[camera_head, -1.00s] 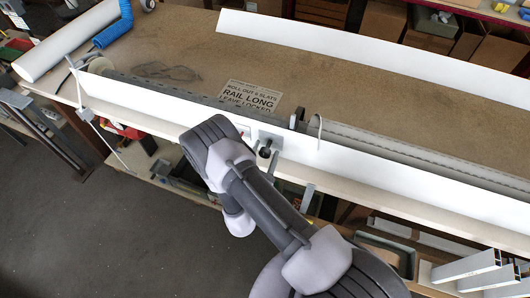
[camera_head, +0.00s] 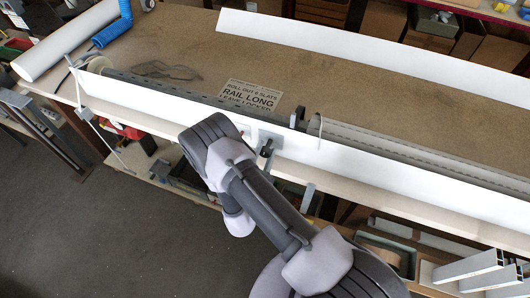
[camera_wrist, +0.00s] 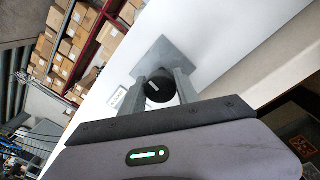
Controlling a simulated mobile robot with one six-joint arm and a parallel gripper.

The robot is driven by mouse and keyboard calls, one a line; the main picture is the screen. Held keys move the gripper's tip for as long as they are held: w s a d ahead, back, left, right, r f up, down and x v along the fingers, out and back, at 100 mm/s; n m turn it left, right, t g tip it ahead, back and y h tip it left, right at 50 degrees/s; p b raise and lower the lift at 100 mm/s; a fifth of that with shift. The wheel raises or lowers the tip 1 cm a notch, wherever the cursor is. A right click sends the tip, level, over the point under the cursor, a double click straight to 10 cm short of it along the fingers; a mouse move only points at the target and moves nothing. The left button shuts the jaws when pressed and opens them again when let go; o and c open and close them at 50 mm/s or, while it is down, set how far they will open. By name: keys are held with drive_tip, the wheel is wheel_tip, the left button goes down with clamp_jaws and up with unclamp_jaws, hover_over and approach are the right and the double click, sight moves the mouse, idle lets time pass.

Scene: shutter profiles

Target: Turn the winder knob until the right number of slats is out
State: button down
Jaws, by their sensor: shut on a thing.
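The winder knob (camera_wrist: 158,88) is a black round knob on a grey plate (camera_wrist: 165,58) fixed to the white rail. My gripper (camera_wrist: 160,88) has one finger on each side of it and is shut on it. In the head view my gripper (camera_head: 267,155) is at the front of the white rail (camera_head: 380,168), partly hidden by my arm. A grey slatted strip (camera_head: 190,93) runs behind the rail on the left. The separate slats are too small to count. A sign (camera_head: 250,94) behind it mentions rolling out slats; its bottom line is partly covered.
A long white panel (camera_head: 370,45) lies along the back of the brown bench (camera_head: 360,85). A grey profile (camera_head: 400,150) runs behind the rail on the right. A white roll (camera_head: 65,42) and a blue tube (camera_head: 112,30) lie at the left. Boxes and metal profiles sit below the bench.

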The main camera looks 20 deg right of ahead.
drive_tip(key=m+b, duration=0.2)
drive_tip(key=m, duration=0.1)
drive_tip(key=m+b, duration=0.1)
drive_tip(key=m, duration=0.1)
drive_tip(key=shift+f, duration=0.25)
drive_tip(key=m+b, duration=0.3)
drive_tip(key=m, duration=0.2)
drive_tip(key=shift+h+b, duration=0.4)
drive_tip(key=m+b, duration=0.4)
drive_tip(key=m, duration=0.1)
drive_tip(key=shift+s+f+b, duration=0.1)
drive_tip(key=shift+f+b, duration=0.1)
drive_tip(key=shift+b, duration=0.2)
drive_tip(key=m+b, duration=0.5)
drive_tip(key=b, duration=0.2)
drive_tip(key=shift+f+m+g+h, duration=0.1)
drive_tip(key=shift+m+g+h, duration=0.2)
drive_tip(key=shift+m+h, duration=0.1)
drive_tip(key=m+b, duration=0.3)
drive_tip(key=b, duration=0.1)
drive_tip(key=m+b, duration=0.2)
drive_tip(key=shift+r+m+g, duration=0.2)
drive_tip(key=shift+m+g, duration=0.1)
drive_tip(key=shift+m, duration=0.1)
drive_tip(key=m, duration=0.3)
drive_tip(key=shift+r+m, duration=0.15)
drive_tip(key=shift+m, duration=1.75)
drive_tip(key=shift+r+m, duration=0.1)
drive_tip(key=shift+m, duration=0.2)
